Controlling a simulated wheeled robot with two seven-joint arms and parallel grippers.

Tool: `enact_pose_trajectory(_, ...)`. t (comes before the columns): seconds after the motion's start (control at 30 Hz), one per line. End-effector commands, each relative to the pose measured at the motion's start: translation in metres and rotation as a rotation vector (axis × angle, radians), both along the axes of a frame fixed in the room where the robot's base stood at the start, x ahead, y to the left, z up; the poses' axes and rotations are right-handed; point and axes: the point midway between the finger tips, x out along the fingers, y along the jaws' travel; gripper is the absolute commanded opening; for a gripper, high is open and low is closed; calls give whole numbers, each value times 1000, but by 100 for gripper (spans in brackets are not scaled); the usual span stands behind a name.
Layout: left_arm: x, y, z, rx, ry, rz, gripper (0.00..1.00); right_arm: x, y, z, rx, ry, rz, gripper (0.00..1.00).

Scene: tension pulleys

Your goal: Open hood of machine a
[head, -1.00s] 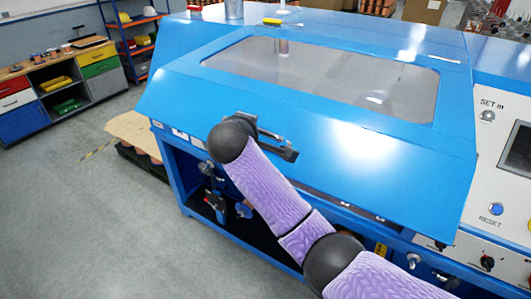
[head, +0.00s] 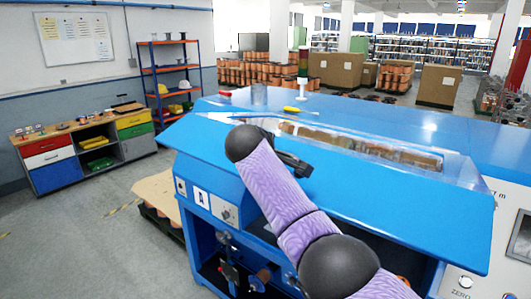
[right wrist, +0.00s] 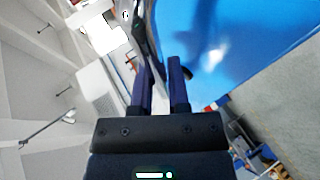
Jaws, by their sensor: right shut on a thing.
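The blue hood (head: 390,190) of the machine is tilted up, with its clear window (head: 350,145) seen at a shallow angle and an opening under its front edge. My right arm comes in from the lower right, and my right gripper (head: 292,164) is at the front of the hood, shut on its dark handle, which is largely hidden by my arm. In the right wrist view, my gripper's two fingers (right wrist: 163,75) reach toward the handle beside the hood's blue surface (right wrist: 235,45). My left gripper is in neither view.
The control panel (head: 503,215) is right of the hood.

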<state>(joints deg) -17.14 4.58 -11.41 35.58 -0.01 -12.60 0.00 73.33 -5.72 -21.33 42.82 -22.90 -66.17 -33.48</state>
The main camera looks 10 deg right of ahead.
Motion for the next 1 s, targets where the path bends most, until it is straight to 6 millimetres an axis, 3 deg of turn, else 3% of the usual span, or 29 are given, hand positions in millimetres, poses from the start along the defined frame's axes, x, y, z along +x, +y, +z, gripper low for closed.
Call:
enact_pose_trajectory(0.17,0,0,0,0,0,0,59,0,-1,-1,-1,2,-1,0)
enact_pose_trajectory(0.2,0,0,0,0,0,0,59,0,-1,-1,-1,2,-1,25)
enact_pose_trajectory(0.37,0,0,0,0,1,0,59,0,-1,-1,-1,1,-2,55)
enact_pose_trajectory(0.73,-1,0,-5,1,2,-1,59,-5,2,1,0,-1,-1,55)
enact_pose_trajectory(1.0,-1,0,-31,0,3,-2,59,-39,18,16,3,-5,3,55)
